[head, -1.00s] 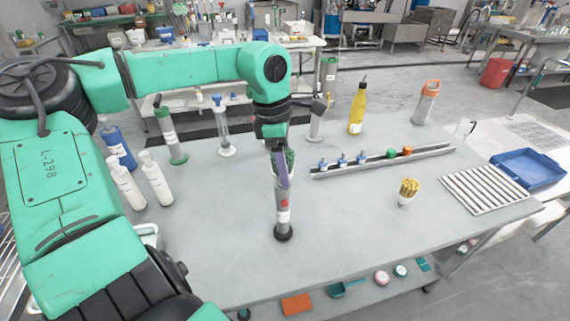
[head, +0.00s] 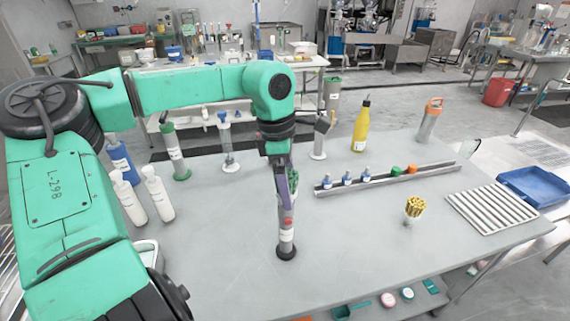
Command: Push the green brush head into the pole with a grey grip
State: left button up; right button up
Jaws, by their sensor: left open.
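A pale upright tube (head: 286,234) with a dark foot stands near the middle of the table in the head view, with a red mark on its side. Something green (head: 293,187) shows at its top, partly hidden by my gripper; I cannot tell how deep it sits. My left gripper (head: 285,192) points down at the tube's top. It is open, with a purple-grey finger along the near side; contact is unclear. A tall grey-topped piece (head: 320,137) stands upright at the table's back. My right gripper is out of view.
A metal rail (head: 430,171) holds blue pieces, a green one and an orange one. A yellow bottle (head: 361,128), an orange-topped cylinder (head: 430,122), a cup of yellow sticks (head: 412,212), a slatted rack (head: 490,209) and white bottles (head: 158,194) stand around. The front centre is clear.

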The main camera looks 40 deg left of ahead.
pick_arm(q)
notch_tip(320, 180, up, 13)
jog(key=s+a, duration=0.1)
jog(key=shift+a+r, duration=0.2)
jog(key=shift+a, duration=0.1)
jog(key=shift+s, duration=0.1)
